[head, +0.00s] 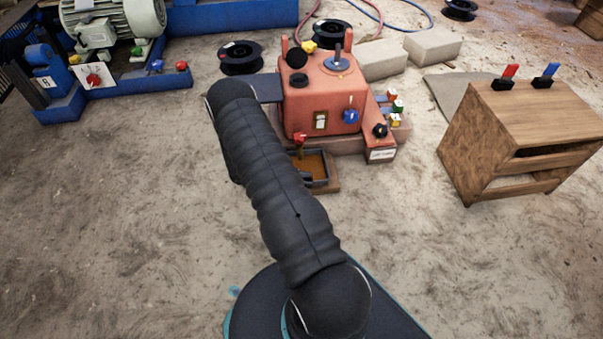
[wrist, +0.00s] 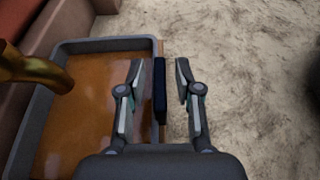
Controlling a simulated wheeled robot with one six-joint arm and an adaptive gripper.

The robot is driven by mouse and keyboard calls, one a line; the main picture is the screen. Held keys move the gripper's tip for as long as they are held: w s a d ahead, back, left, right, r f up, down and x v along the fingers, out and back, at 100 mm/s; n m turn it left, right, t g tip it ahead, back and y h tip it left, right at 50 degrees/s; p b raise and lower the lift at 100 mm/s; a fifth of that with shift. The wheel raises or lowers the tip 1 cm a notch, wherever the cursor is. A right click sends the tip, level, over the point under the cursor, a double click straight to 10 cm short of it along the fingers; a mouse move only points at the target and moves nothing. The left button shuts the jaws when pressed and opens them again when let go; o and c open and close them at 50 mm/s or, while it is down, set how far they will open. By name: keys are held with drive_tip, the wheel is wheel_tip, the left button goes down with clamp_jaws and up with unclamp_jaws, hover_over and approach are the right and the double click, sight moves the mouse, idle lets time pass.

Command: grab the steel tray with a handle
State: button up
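The steel tray (wrist: 108,44) has a grey rim and a glossy orange-brown inside. It fills the left half of the wrist view. Its dark handle (wrist: 160,92) stands out along the tray's right side. My gripper (wrist: 160,70) is open, with one finger over the tray side and the other over the bare floor side. The handle lies between the fingers, with a gap visible on each side. Whether the fingers are level with it or above it, I cannot tell. In the head view the tray (head: 328,168) sits low before the red machine, partly hidden by my arm.
A brass spout (wrist: 38,72) reaches over the tray's left part. The red machine (head: 322,95) with knobs and levers stands just behind the tray. A wooden cabinet (head: 525,125) with red and blue levers stands at the right. The floor right of the tray is clear.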

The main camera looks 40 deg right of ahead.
clamp_jaws()
drive_tip(key=shift+r, duration=0.1)
